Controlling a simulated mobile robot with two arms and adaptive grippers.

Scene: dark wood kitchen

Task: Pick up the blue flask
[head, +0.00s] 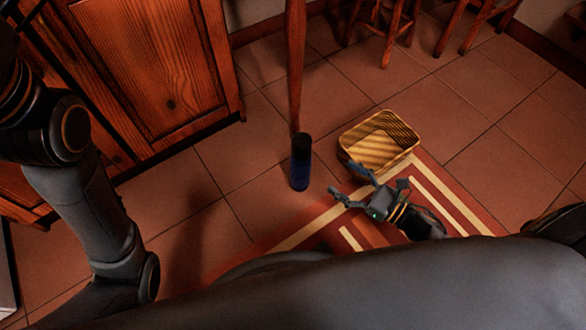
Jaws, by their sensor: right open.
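The blue flask (301,168), a slim dark blue cylinder with a black top, stands upright on the tiled floor near the middle of the head view. My right gripper (345,181) is to the right of the flask, with its fingers spread and pointing left towards it. The gripper is empty, and a gap shows between its fingertips and the flask. My left arm comes in at the left, but its gripper is out of sight.
A yellow wicker basket (379,142) sits just behind my right gripper, by a striped red rug (425,180). A wooden post (296,65) rises right behind the flask. Wooden cabinets (150,65) stand at left, stool legs (385,30) at the back. Floor left of the flask is clear.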

